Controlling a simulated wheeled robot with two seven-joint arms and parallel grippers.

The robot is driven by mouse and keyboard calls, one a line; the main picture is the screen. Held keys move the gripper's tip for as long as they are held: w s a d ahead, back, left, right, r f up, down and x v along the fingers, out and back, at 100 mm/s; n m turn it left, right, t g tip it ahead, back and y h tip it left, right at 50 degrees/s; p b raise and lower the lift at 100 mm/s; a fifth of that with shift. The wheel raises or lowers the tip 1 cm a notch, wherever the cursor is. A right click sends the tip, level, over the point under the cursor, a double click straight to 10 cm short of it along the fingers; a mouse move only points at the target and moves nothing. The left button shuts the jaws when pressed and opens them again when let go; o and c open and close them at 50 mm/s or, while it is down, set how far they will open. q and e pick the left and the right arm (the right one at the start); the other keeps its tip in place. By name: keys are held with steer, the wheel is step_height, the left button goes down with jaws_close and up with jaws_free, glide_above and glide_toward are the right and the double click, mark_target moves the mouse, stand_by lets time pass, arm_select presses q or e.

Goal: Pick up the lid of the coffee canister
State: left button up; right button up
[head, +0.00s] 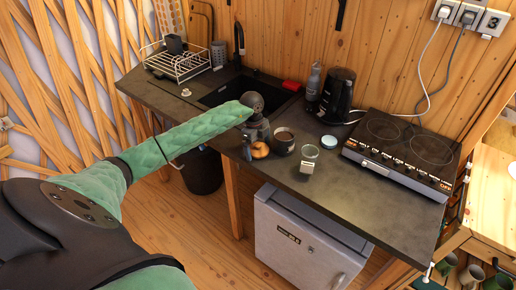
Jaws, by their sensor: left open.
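My left gripper (252,148) is above the front edge of the counter, pointing down. It is open; its fingers are small and partly hidden. A round orange-brown piece (260,150) shows right by the fingers; I cannot tell whether it is the canister lid or whether they touch. A dark mug-like vessel (284,138) stands just right of it. A pale blue round disc or low tin (328,142) lies further right. I cannot tell for sure which thing is the coffee canister. My right gripper is not in view.
The sink (245,88) and dish rack (178,62) are left. The front right counter is clear.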

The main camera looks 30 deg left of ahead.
arm_select(q)
steer(key=shift+c, duration=0.4)
steer(key=c, duration=0.8)
